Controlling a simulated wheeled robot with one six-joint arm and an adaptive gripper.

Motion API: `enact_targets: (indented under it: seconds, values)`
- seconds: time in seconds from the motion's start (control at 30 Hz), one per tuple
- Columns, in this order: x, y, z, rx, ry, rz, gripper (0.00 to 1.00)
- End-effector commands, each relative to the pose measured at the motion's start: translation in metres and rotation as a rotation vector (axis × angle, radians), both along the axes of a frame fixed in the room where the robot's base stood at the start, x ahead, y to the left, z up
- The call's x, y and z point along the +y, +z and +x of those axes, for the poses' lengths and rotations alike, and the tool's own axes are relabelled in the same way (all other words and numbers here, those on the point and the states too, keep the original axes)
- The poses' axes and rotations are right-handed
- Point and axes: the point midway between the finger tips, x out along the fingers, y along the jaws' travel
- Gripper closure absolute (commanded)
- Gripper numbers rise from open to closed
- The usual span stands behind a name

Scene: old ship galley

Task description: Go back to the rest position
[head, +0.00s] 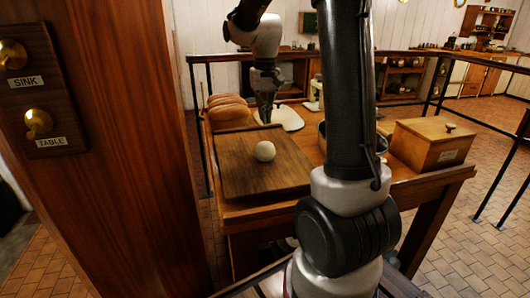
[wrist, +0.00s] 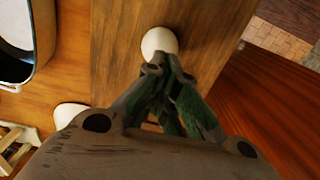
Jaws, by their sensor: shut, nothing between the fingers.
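My gripper (head: 266,108) points down over the back part of the table, behind a white dough ball as the head view shows it. In the wrist view my gripper (wrist: 161,72) has its fingers together, with nothing between them. The white ball (head: 265,151) rests on a dark wooden board (head: 236,179) on the table. The ball also shows in the wrist view (wrist: 159,41), just beyond the fingertips in the picture. My arm crosses the head view and hides part of the table.
Bread loaves (head: 228,109) lie at the table's back left. A lidded wooden box (head: 432,143) stands at the right, beside a partly hidden dark pan (head: 381,143). A pale flat piece (head: 291,118) lies behind the board. A wooden post with brass knobs (head: 38,123) stands left; railings (head: 480,125) run behind.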

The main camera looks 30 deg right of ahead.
Motion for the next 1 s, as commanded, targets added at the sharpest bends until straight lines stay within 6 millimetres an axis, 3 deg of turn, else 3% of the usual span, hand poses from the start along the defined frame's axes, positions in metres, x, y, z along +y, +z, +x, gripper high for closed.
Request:
enact_targets:
  seconds: [0.4, 0.47, 0.57, 1.0]
  values:
    - [0.000, -0.002, 0.000, -0.002, 0.026, -0.001, 1.00]
    - [0.001, -0.012, -0.011, 0.023, 0.042, 0.003, 1.00]
    - [0.006, -0.015, -0.045, 0.039, 0.079, 0.007, 1.00]
    - [0.042, 0.027, -0.204, -0.188, 0.234, -0.029, 1.00]
